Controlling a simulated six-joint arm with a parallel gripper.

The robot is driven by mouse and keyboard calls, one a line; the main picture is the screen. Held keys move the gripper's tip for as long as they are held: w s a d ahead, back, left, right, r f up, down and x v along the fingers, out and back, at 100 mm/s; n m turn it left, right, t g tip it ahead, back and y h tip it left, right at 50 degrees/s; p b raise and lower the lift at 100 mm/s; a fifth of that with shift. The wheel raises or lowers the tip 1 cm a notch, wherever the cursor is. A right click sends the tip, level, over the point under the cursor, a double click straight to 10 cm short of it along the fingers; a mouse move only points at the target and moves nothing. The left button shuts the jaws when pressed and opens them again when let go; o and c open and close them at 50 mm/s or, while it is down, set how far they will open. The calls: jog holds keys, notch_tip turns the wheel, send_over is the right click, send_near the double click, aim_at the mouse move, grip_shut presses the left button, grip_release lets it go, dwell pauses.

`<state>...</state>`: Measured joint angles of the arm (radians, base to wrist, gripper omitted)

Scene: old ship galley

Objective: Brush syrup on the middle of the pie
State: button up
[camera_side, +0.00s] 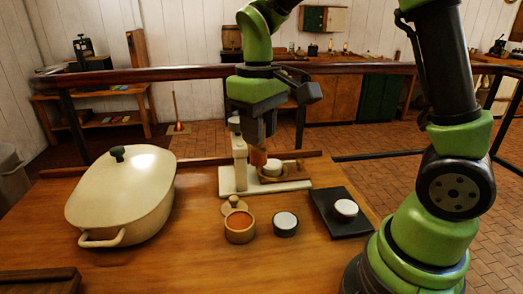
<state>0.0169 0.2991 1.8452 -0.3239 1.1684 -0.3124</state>
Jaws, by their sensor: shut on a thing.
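My gripper (258,138) points down over the middle of the table. It is shut on what looks like a brush (258,157), of which only a brown lower end shows below the fingers. Just beneath and to the right is a small round pale-topped item (272,168) in a brown holder, on a cream stand (292,186). I cannot tell whether the brush end touches it. A round wooden pot (240,236) with orange-brown contents, perhaps the syrup, stands in front. Another white-topped round item (346,207) sits on a black slab (328,217). Which item is the pie is unclear.
The stand's upright post (239,160) rises close left of my gripper. A large cream lidded casserole (122,195) fills the left of the table. A small dark cup (285,226) with white contents and a knobbed lid (234,205) stand near the pot. The front middle is clear.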

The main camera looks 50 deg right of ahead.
jog(key=w+d+m, duration=0.4)
jog(key=w+d, duration=0.1)
jog(key=d, duration=0.5)
jog(key=w+d+m, duration=0.5)
jog(key=d, duration=0.5)
jog(key=shift+w+d+f, duration=0.1)
jog(key=shift+f, duration=3.2)
jog(key=shift+d+f, duration=0.1)
jog(key=shift+f, duration=3.15)
jog(key=shift+s+a+r, duration=0.5)
jog(key=shift+s+a, duration=0.2)
jog(key=shift+a, duration=0.05)
jog(key=shift+w+d, duration=0.65)
jog(key=shift+d, duration=0.05)
jog(key=shift+s+a, duration=0.65)
jog(key=shift+a, duration=0.05)
jog(key=shift+w+d, duration=0.7)
jog(key=shift+s+a, duration=0.75)
jog(key=shift+s, duration=0.05)
jog(key=shift+w+d, duration=0.8)
jog(key=shift+s+a, duration=0.8)
jog(key=shift+w+d, duration=0.75)
jog(key=shift+w+r, duration=0.1)
jog(key=shift+r, duration=0.1)
jog(key=shift+f, duration=0.15)
notch_tip(320, 180, up, 6)
jog(key=shift+r, duration=0.2)
